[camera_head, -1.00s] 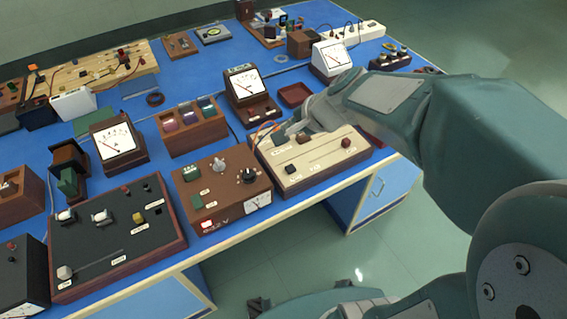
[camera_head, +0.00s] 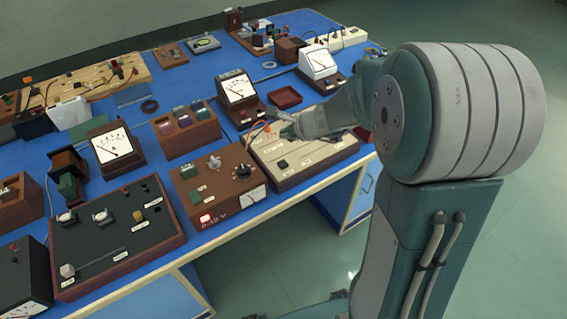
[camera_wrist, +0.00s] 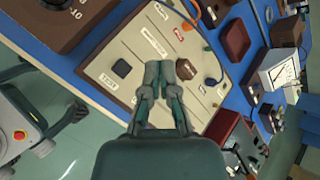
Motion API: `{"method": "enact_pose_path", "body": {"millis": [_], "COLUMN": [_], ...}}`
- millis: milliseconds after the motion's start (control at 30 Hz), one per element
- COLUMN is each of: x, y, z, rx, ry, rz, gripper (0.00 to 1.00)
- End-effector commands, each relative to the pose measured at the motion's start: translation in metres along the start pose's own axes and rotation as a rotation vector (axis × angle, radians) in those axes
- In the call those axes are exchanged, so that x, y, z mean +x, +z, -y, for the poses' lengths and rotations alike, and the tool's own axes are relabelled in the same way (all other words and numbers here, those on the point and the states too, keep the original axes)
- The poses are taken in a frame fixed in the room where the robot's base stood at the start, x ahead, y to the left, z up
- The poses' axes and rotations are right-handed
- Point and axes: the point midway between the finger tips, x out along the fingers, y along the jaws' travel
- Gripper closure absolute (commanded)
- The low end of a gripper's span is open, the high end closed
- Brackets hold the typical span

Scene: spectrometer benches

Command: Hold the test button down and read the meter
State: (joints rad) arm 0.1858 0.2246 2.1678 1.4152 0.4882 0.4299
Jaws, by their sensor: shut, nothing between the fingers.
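The test panel (camera_head: 315,151) is a cream sloped board at the front edge of the bench. Its dark square button (camera_head: 283,164) sits beside a label that seems to read TEST in the wrist view, where the button (camera_wrist: 122,68) is uncovered. My gripper (camera_wrist: 159,72) is shut and empty, over the panel just right of the button in the wrist view, with no clear contact. In the head view my gripper (camera_head: 288,127) is above the panel's back part. A white-faced meter (camera_head: 240,88) stands behind the panel, and a white meter (camera_head: 318,64) stands farther back. Their readings are too small to tell.
A brown supply box (camera_head: 225,185) with a lit red switch adjoins the panel's left side. An orange cable (camera_head: 268,129) rises near my gripper. A red-brown tray (camera_head: 285,97) lies behind the panel. Open floor (camera_head: 290,250) lies before the bench.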

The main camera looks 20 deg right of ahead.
Motion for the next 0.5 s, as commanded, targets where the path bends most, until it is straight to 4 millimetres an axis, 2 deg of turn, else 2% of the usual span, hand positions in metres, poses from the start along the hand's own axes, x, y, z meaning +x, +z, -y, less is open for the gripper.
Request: {"method": "enact_pose_path", "body": {"millis": [500], "x": [0.04], "y": [-0.03], "z": [-0.03], "rx": [0.003], "ry": [0.004], "rz": [-0.001], "gripper": [1.0]}}
